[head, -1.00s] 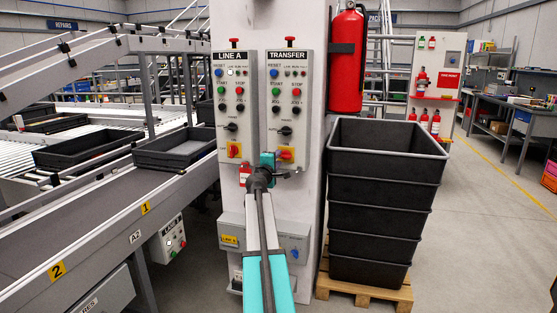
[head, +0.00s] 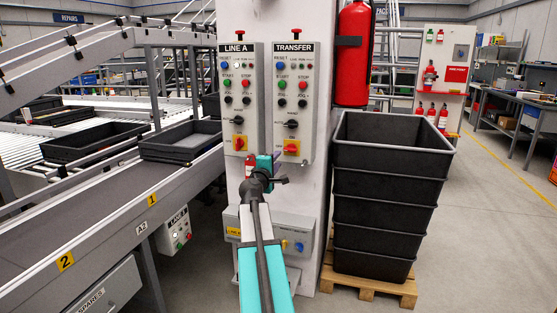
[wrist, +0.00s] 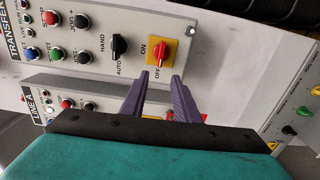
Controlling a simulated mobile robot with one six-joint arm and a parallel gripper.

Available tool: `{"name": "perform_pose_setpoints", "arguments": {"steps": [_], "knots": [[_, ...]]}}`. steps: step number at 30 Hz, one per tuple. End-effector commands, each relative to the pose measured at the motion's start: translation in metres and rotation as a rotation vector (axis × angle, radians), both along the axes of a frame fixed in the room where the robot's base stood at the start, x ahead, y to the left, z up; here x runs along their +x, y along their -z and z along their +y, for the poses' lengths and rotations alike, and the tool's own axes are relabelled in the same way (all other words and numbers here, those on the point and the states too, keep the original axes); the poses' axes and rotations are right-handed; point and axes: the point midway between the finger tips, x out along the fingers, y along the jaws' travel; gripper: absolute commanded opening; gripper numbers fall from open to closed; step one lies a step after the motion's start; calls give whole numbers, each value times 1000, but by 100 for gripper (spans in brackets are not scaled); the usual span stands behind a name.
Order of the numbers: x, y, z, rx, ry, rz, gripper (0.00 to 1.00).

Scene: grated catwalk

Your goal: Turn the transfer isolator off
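The transfer isolator (head: 291,147) is a red rotary handle on a yellow plate at the bottom of the grey TRANSFER panel (head: 308,130). My gripper (head: 281,167) is just below and left of the isolator in the head view. In the wrist view the two purple fingers of my gripper (wrist: 161,75) are spread apart and empty. Their tips lie just below the isolator in the picture, with nothing between them.
The LINE A panel (head: 238,75), with its own red-and-yellow isolator (head: 239,143), is close on the left. A grey box (head: 298,228) is lower on the column. Stacked black crates (head: 385,190) on a pallet and a red extinguisher (head: 353,55) stand right. A conveyor (head: 100,215) runs along the left.

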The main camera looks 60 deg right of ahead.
Motion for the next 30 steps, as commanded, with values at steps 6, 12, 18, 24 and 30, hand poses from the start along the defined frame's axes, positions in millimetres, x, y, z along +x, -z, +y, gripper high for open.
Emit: {"name": "perform_pose_setpoints", "arguments": {"steps": [6, 12, 18, 24, 30], "knots": [[-6, 0, 17, -1, 0, 0, 28], [-8, 0, 21, 0, 1, 1, 28], [-7, 0, 21, 0, 1, 0, 28], [-7, 0, 21, 0, 1, 0, 28], [-2, 0, 25, -1, -7, 0, 28]]}}
